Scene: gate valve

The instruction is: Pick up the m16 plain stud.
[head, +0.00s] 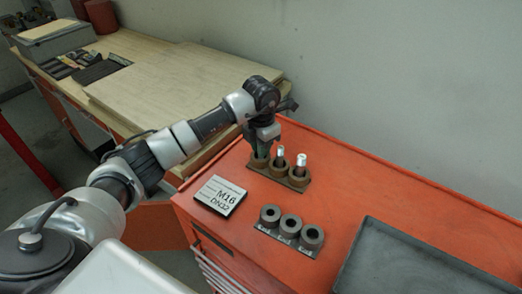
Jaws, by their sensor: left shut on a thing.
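My left gripper (262,148) points down over the left cup of a brown three-cup holder (298,183) on the red cabinet top. It is shut on a stud in that cup; the jaws hide the stud almost wholly, so its thread and size cannot be read. Two silver studs stand upright in the same holder: the middle stud (281,152) and the right stud (301,160). Whether any of them is plain or threaded is too small to tell. My right gripper is not in view.
A second three-cup holder (290,225) stands nearer, its cups looking empty. A sign (218,196) reading "M16" and "DN32" lies left of it. A dark tray (400,262) lies at the right. A wooden bench (165,80) and a grey wall (400,80) are behind.

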